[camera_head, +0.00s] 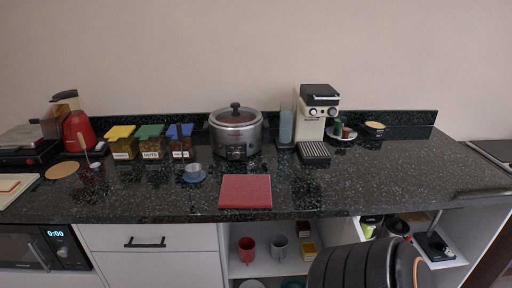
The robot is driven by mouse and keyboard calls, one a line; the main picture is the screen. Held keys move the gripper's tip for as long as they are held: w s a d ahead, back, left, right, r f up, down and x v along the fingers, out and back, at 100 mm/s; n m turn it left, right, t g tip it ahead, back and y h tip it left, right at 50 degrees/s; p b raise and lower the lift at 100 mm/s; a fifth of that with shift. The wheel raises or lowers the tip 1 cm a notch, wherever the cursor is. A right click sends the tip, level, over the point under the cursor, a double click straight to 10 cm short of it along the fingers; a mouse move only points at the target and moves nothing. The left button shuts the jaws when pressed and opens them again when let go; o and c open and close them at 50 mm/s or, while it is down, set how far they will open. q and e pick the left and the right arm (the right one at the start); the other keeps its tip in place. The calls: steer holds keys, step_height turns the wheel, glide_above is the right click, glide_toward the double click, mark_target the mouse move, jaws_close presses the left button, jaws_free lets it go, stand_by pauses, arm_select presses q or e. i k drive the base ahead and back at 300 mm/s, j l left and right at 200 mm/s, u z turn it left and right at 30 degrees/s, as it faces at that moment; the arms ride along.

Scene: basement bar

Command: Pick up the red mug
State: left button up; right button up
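The red mug (246,250) stands upright on the open shelf below the counter, left of a grey mug (279,248). Nothing covers it in the head view. A black, ribbed part of my own arm shows at the bottom, right of the mugs and apart from them. Neither of my grippers can be seen in the head view.
The dark counter (370,185) runs above the shelf, with a red board (245,191) near its front edge. Small boxes (305,240) stand right of the grey mug. A drawer (150,242) is shut on the left. Dishes sit below the mugs.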

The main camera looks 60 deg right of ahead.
mark_target(246, 245)
steer(key=i+z, duration=0.45)
steer(key=i+j+z, duration=0.15)
steer(key=i+z, duration=0.4)
steer(key=z, duration=0.5)
